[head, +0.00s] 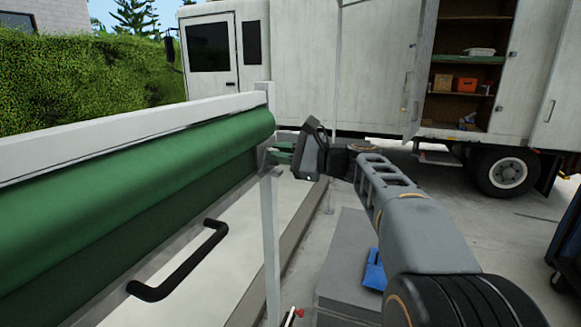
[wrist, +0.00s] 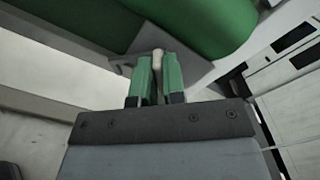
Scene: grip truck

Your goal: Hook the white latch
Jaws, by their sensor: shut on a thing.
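The white latch (wrist: 157,60) shows in the wrist view as a short pale peg at the tips of my gripper's green fingers. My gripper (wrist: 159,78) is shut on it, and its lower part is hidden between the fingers. In the head view my gripper (head: 274,153) reaches left to the end of the green roll (head: 150,150), by the top of a white post (head: 270,220). The latch cannot be made out clearly there. I cannot tell whether it is hooked onto anything.
A black handle (head: 180,262) sticks out below the roll. A white rail (head: 120,130) runs above it. A grey box (head: 345,265) with a blue item (head: 374,270) stands below my arm. A white truck (head: 370,70) with open shelves stands behind, across clear pavement.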

